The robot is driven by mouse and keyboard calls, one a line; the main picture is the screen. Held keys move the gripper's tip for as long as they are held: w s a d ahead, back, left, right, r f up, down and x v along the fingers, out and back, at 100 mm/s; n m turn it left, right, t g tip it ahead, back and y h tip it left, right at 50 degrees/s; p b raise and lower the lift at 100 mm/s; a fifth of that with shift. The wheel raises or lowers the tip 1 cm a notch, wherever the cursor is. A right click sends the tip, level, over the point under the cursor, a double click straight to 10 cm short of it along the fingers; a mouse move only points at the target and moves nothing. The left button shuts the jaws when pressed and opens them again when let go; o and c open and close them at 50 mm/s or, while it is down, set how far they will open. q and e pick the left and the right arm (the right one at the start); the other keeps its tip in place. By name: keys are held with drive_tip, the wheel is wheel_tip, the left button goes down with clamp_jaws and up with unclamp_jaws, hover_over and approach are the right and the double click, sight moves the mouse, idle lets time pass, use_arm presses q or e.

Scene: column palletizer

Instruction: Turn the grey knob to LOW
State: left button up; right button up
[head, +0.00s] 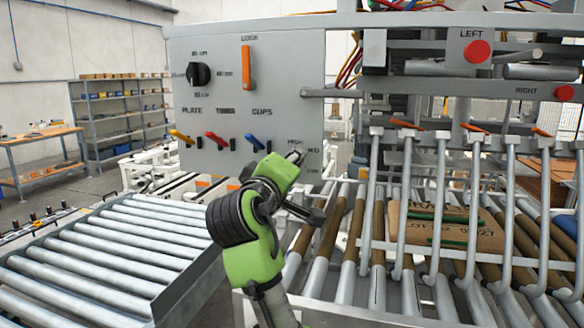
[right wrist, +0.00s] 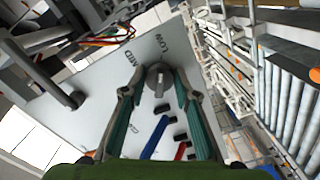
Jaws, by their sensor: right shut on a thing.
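The grey knob (right wrist: 159,80) sits on the grey control panel (head: 290,75), with the MID and LOW labels around it in the right wrist view. My right gripper (head: 297,156) reaches the panel there. In the right wrist view its teal fingers (right wrist: 157,88) lie on both sides of the knob, shut on it. I cannot tell for sure which label the knob points to. My left gripper is not in view.
Yellow (head: 181,136), red (head: 216,138) and blue (head: 254,141) levers stand left of the knob. Above are a black knob (head: 198,74) and an orange lever (head: 246,67). A cardboard piece (head: 445,226) lies on the conveyor at right, behind grey bars. Roller conveyor (head: 105,255) at left is empty.

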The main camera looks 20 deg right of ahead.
drive_tip(key=shift+f, duration=0.1)
drive_tip(key=o, duration=1.1)
drive_tip(key=shift+c, duration=0.2)
